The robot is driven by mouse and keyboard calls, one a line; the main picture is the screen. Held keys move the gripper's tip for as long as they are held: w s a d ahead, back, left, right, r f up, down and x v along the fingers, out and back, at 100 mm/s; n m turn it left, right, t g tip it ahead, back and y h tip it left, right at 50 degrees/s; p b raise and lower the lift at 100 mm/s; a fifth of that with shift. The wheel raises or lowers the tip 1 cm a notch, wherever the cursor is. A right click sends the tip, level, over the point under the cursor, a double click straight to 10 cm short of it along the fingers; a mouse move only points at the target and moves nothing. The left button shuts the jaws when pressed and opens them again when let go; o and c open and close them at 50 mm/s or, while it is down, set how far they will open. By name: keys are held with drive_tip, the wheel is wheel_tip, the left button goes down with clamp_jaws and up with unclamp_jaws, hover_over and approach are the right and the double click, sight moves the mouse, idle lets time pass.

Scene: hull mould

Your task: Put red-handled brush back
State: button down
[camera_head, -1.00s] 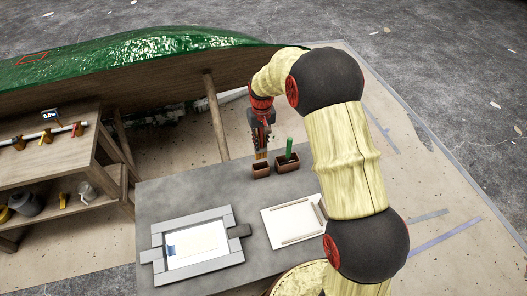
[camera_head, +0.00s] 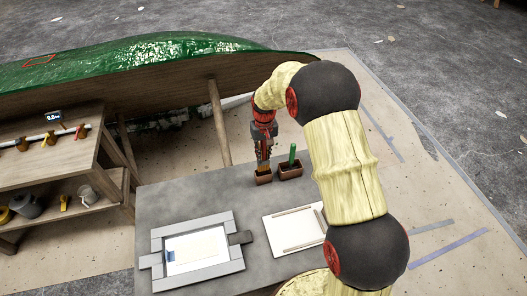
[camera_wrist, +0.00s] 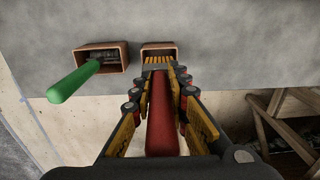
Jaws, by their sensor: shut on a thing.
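My gripper (camera_head: 264,158) is shut on the red-handled brush and points down over a small brown box (camera_head: 263,178) on the grey table. In the wrist view the red handle (camera_wrist: 161,115) lies between the fingers (camera_wrist: 160,85). The brush's yellowish lower end (camera_wrist: 158,59) is at the mouth of that box (camera_wrist: 159,45); I cannot tell how deep it sits. A second brown box (camera_head: 290,171) stands beside it, to the right in the head view, and holds a green-handled brush (camera_head: 293,154). The wrist view shows that green handle (camera_wrist: 74,83) on the left.
A grey-framed panel (camera_head: 197,249) and a white board with strips (camera_head: 295,229) lie on the grey table (camera_head: 165,205). A green hull (camera_head: 150,58) on wooden supports is behind. A wooden shelf unit (camera_head: 75,170) stands at the left.

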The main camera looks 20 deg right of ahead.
sight(264, 164)
drive_tip(key=shift+f+b, duration=1.25)
drive_tip(key=shift+f, duration=2.1)
drive_tip(key=shift+f, duration=0.1)
drive_tip(key=shift+f, duration=0.45)
drive_tip(key=c, duration=1.7)
unclamp_jaws()
drive_tip(key=shift+o, duration=0.2)
wheel_tip(264, 164, up, 12)
drive_tip(key=shift+d, duration=0.1)
